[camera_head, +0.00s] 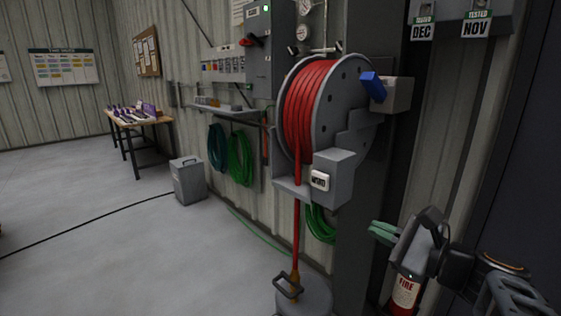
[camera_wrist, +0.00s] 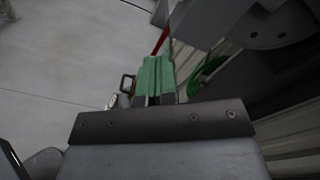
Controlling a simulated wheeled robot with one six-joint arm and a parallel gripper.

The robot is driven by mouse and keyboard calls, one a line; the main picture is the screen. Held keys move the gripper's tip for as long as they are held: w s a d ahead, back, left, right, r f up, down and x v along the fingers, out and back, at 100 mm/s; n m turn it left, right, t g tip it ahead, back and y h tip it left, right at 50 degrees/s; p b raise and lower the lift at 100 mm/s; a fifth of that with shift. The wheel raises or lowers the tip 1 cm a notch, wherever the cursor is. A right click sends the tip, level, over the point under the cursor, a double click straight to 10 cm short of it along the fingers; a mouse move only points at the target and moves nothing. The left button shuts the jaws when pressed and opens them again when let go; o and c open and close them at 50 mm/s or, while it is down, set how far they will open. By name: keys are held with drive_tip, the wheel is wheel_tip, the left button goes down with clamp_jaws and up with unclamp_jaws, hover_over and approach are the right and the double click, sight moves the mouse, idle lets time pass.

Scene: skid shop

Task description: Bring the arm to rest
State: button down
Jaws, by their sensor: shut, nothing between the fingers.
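My gripper (camera_head: 384,232) is at the lower right in the head view, in front of the wall below and right of the hose reel. Its green fingers point left and look closed together, with nothing between them. In the wrist view the green fingers (camera_wrist: 154,80) show at the centre, side by side and empty. My arm reaches in from the lower right corner of the head view.
A red hose reel (camera_head: 345,100) hangs on the wall post, its hose running down to a grey lidded canister (camera_head: 312,300). A fire extinguisher (camera_head: 405,292) stands partly behind my arm. A grey bin (camera_head: 188,181) and a table (camera_head: 155,122) stand farther left. The left floor is mostly clear.

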drive_tip(key=s+f+n+g+h+p, duration=0.65)
drive_tip(key=f+n+g+h, duration=0.3)
drive_tip(key=f+n, duration=0.45)
drive_tip(key=a+r+n+p, duration=0.1)
drive_tip(key=n, duration=0.1)
drive_tip(key=s+a+r+n+h+p, duration=0.1)
drive_tip(key=n, duration=0.1)
drive_tip(key=r+n+h+p, duration=0.1)
drive_tip(key=r+n, duration=0.1)
drive_tip(key=shift+s+a+r+n, duration=0.1)
drive_tip(key=shift+s+a+n, duration=0.2)
drive_tip(key=shift+s+a, duration=0.1)
